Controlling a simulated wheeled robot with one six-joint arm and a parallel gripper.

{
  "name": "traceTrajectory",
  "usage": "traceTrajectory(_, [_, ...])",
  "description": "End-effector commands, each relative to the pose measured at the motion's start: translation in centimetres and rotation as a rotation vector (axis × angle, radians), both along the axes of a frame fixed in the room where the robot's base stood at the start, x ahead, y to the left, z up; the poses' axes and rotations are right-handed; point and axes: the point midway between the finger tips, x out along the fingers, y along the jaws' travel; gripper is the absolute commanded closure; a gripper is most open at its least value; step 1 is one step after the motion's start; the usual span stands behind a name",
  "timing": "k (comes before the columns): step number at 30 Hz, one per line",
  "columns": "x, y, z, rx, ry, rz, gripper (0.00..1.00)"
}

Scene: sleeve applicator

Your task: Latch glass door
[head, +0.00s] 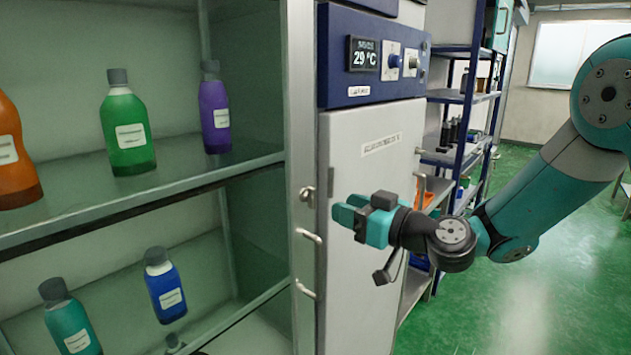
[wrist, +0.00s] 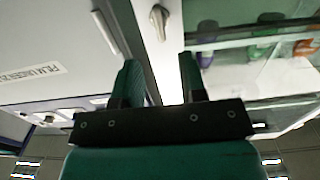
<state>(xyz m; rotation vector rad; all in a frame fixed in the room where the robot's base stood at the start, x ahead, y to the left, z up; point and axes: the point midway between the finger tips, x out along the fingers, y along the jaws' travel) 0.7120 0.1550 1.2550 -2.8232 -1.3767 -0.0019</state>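The glass-fronted cabinet's pale door frame (head: 300,120) stands left of centre in the head view, with bottles visible behind it. A small metal latch (head: 307,195) sits on this frame, with two bar handles below, the upper one (head: 308,237) and the lower one (head: 305,290). The latch also shows at the top of the wrist view (wrist: 160,20), ahead of the gap between my fingers. My gripper (head: 347,212) is open and empty, right of the latch and apart from it. I cannot tell whether the door is fully closed.
A white unit (head: 365,230) with a blue control panel (head: 372,60) reading 29 °C stands right beside the cabinet. Coloured bottles, such as a green one (head: 127,130), stand on the shelves. A blue rack (head: 465,120) stands behind. Green floor (head: 560,280) is clear on the right.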

Motion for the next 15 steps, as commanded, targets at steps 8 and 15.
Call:
traceTrajectory(8, [3.5, 4.6, 0.5, 0.0, 0.0, 0.003, 0.62])
traceTrajectory(15, [4.9, 6.3, 0.1, 0.0, 0.001, 0.002, 0.62])
